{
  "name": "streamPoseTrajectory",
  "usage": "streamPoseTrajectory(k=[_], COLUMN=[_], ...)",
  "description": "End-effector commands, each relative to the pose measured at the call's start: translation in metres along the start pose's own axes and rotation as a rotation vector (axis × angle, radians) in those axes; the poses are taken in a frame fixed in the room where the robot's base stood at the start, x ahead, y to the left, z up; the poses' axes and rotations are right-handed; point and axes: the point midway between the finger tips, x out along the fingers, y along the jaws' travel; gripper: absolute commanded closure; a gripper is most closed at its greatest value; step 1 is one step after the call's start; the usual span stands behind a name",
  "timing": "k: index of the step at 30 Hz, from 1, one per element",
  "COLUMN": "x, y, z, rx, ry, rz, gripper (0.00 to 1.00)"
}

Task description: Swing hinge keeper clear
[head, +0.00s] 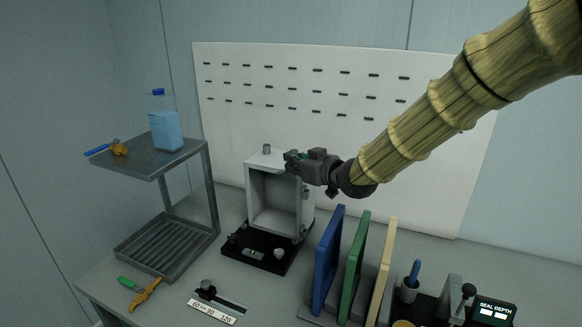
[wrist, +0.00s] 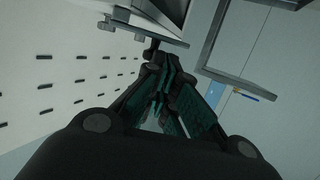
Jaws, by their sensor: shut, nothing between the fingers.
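The panel fixture (head: 254,195) is a light grey open-fronted box on a black base (head: 246,256) with small clamps and knobs. In the wrist view my fingers (wrist: 157,76) converge just below a dark bar and small knob (wrist: 150,50) along the box edge (wrist: 150,30). The hinge keeper cannot be made out for sure; my gripper hides part of that corner.
A metal shelf (head: 140,163) with a blue bottle (head: 166,130) stands left. Blue (head: 328,262), green (head: 354,268) and cream (head: 381,272) upright panels stand close at right front. A white pegboard (head: 330,135) is behind. A slider gauge (head: 222,297) lies in front.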

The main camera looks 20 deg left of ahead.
Motion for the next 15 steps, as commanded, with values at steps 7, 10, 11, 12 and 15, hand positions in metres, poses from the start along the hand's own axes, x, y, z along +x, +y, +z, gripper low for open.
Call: streamPoseTrajectory(k=[7, 10, 11, 12, 15], x=[0.0014, 0.0020, 0.0024, 0.0028, 0.0036], y=[0.0018, 0.0026, 0.0025, 0.0027, 0.0044], z=[0.0012, 0.0011, 0.0014, 0.0012, 0.0003], rx=[0.013, 0.022, 0.024, 0.027, 0.032], ry=[-0.001, -0.001, -0.002, -0.002, 0.000], rz=[0.071, 0.105, 0.115, 0.129, 0.141], gripper=[1.00, 1.00, 1.00, 1.00, 1.00])
